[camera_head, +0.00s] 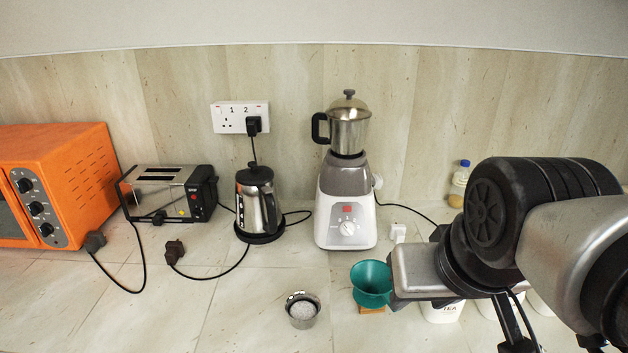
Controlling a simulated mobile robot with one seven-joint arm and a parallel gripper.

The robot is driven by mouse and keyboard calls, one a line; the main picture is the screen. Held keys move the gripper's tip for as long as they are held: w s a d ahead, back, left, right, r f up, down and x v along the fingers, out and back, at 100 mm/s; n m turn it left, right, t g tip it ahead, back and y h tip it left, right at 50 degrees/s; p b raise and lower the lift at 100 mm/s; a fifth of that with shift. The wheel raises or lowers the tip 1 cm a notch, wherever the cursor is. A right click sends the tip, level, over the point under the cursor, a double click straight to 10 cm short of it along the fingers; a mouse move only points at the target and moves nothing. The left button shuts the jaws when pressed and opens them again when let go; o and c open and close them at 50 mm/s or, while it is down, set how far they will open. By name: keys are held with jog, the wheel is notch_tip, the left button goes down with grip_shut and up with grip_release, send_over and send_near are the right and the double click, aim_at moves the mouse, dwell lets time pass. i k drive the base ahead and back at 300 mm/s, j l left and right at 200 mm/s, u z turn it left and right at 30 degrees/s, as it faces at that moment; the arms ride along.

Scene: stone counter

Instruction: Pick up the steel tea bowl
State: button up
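The steel tea bowl (302,322) stands upright on the counter at the lower middle of the head view. It is small and shiny, and something whitish and grainy shows inside it. My arm reaches in from the right edge, and its nearest silver part is to the right of the bowl and well apart from it. Black parts show below the arm near the bottom edge, but I cannot make out fingertips or whether my gripper is open or shut. Nothing is seen touching the bowl.
A teal cup-like dripper (371,284) stands right of the bowl on a wooden base. Behind are a mixer grinder (345,205), a kettle (257,205), a toaster (170,193) and an orange oven (75,180). Cables lie left. White canisters (441,312) stand under my arm.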

aim_at(304, 309)
jog(key=k+l+z, duration=0.25)
jog(key=l, duration=0.2)
jog(key=l+z, duration=0.25)
jog(key=l, duration=0.15)
jog(key=u, duration=1.5)
